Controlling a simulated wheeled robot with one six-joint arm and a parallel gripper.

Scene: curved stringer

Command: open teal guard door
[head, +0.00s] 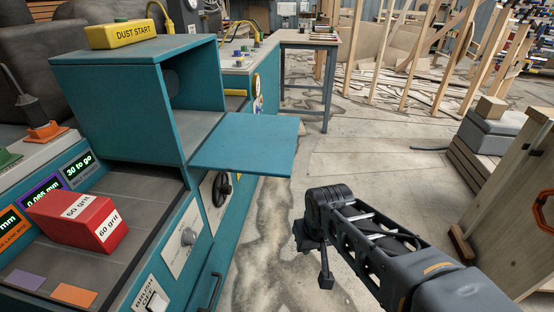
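The teal guard door (245,147) is a flat teal panel. It sticks out to the right, roughly level, from the lower edge of the teal housing's (120,105) open side. The opening above it is uncovered and shows a dark interior. My dark arm reaches in from the lower right. The end with my gripper (325,275) is over the floor, to the right of and nearer than the door, apart from it. A thin dark part hangs down there. The fingers are too unclear to tell open from shut, and nothing is seen held.
A red "60 grit" block (78,218) rests on the machine's grey bed at the left. A black handwheel (221,189) is on the machine's side below the door. A teal-legged workbench (310,40) stands behind. Timber and a wooden panel are at the right; the middle floor is clear.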

